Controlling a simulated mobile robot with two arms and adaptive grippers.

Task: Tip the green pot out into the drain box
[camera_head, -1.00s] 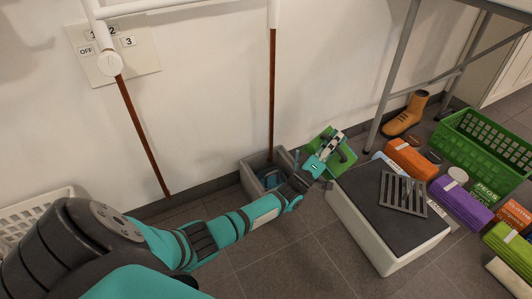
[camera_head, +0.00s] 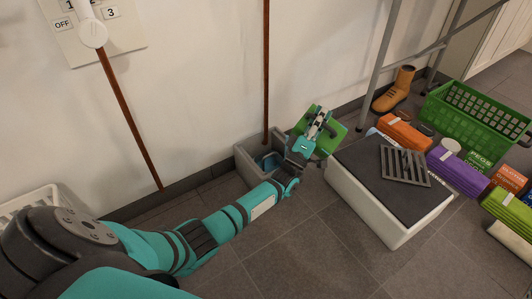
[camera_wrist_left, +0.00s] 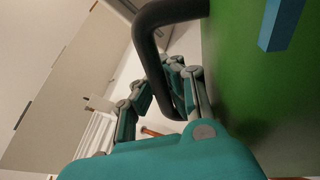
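The green pot (camera_head: 335,136) is off the floor, right of and above the drain box, with its green wall towards my camera. My left gripper (camera_head: 317,126) is at its dark handle. In the left wrist view the handle (camera_wrist_left: 150,45) passes between the fingers (camera_wrist_left: 166,92), and the green wall (camera_wrist_left: 255,90) fills the right side, with a blue strip on it. The grey drain box (camera_head: 246,167) stands on the floor against the wall, with something blue inside. My left arm partly covers it. How far the pot is tilted is hard to tell.
A white bench with a dark top (camera_head: 362,165) stands close right, a grey grate (camera_head: 404,167) on it. A red-brown pipe (camera_head: 266,75) runs down behind the drain box. Floor in front is clear.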

